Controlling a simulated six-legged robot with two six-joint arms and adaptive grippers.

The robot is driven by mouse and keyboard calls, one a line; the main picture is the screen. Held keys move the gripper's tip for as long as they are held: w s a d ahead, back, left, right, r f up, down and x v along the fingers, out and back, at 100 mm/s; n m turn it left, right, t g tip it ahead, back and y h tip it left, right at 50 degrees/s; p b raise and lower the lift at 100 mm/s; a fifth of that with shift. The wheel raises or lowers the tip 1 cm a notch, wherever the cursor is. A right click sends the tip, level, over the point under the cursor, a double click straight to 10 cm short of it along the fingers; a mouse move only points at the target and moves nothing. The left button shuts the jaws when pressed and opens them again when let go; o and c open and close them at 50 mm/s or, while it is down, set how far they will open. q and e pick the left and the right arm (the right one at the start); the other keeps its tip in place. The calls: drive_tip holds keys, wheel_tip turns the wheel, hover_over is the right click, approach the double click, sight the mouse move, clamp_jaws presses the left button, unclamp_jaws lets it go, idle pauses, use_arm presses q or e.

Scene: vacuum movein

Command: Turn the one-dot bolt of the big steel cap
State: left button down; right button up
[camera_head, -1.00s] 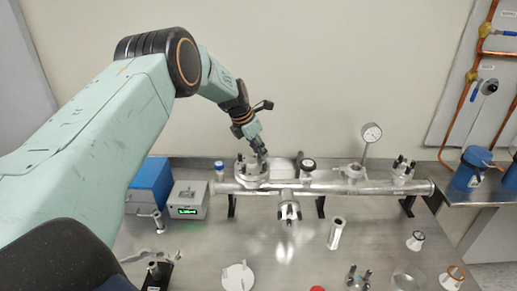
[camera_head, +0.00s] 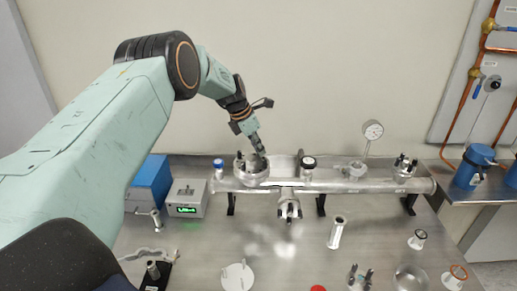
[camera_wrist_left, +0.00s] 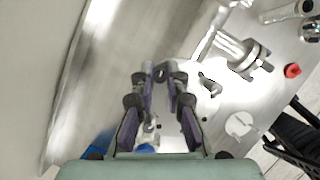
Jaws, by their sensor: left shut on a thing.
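The big steel cap (camera_head: 248,178) sits on the left end of the steel pipe, with dark bolts standing on it. My left gripper (camera_head: 262,153) reaches down onto the cap from above, at its right back side. In the left wrist view the fingertips (camera_wrist_left: 160,72) are close together on a small dark bolt head. The fingers hide most of this bolt, and its dot mark is too small to make out. My right gripper is not in view.
A grey box with a green display (camera_head: 187,205) and a blue box (camera_head: 150,184) are at the left. Loose parts lie on the bench in front.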

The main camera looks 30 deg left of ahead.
use_arm(q)
drive_tip(key=shift+w+a+m+h+b, duration=0.2)
drive_tip(key=shift+m+h+b, duration=0.2)
drive_tip(key=shift+m+b, duration=0.55)
drive_tip(key=shift+r+m+g+h+b, duration=0.1)
drive_tip(key=shift+m+g+h+b, duration=0.3)
drive_tip(key=shift+m+b, duration=0.65)
drive_tip(key=shift+r+m, duration=0.1)
drive_tip(key=shift+m, duration=0.2)
drive_tip(key=c, duration=1.4)
unclamp_jaws()
drive_tip(key=shift+s, duration=0.15)
drive_tip(key=shift+o, duration=0.2)
drive_tip(key=v, duration=1.1)
drive_tip(key=shift+r, duration=0.45)
